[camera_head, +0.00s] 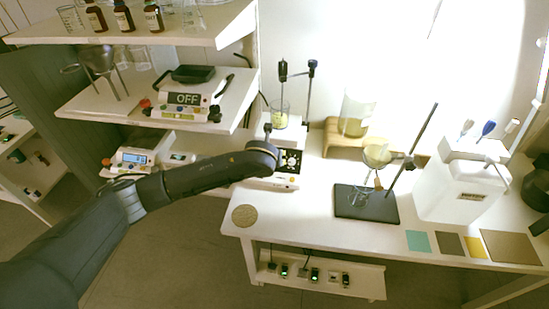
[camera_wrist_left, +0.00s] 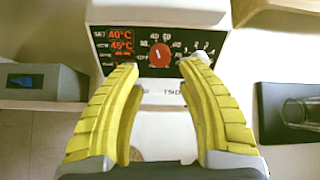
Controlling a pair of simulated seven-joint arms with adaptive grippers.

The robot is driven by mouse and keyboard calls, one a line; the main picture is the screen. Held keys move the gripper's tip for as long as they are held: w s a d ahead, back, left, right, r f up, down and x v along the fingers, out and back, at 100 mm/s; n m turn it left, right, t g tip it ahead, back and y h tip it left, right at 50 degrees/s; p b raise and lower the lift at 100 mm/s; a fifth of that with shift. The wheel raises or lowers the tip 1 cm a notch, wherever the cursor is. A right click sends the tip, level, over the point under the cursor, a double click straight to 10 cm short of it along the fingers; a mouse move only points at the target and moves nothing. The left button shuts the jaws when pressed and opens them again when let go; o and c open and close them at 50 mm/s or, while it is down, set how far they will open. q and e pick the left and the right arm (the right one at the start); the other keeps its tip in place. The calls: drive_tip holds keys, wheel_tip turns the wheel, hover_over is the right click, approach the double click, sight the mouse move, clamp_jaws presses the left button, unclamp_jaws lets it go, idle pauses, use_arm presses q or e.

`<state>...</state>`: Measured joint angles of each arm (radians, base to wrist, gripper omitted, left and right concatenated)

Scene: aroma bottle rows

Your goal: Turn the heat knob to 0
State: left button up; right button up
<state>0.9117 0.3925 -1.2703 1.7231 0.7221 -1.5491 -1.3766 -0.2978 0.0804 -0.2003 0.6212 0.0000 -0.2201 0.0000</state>
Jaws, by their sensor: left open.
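The hot-plate device (camera_head: 285,183) stands at the left end of the white bench, with a beaker on it. In the left wrist view its dark front panel (camera_wrist_left: 110,58) shows red readouts of 40°C and 45°C. A round red knob (camera_wrist_left: 160,56) sits inside a numbered dial; its exact setting is too small to read. A pale knob (camera_wrist_left: 203,57) in a second dial is partly hidden by the right fingertip. My left gripper (camera_wrist_left: 160,72) is open, its yellow fingers pointing at the panel on either side of the red knob, with nothing between them. In the head view my wrist hides the fingers.
A wooden stand (camera_head: 340,146) and a black-based stand (camera_head: 366,205) with glassware are right of the device. A shelf (camera_head: 95,104) with an OFF-labelled device is at left. A round disc (camera_head: 244,215) lies at the bench's front-left corner.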

use_arm(q)
drive_tip(key=shift+x, duration=3.45)
drive_tip(key=shift+c, duration=0.5)
drive_tip(key=shift+r, duration=0.1)
clamp_jaws()
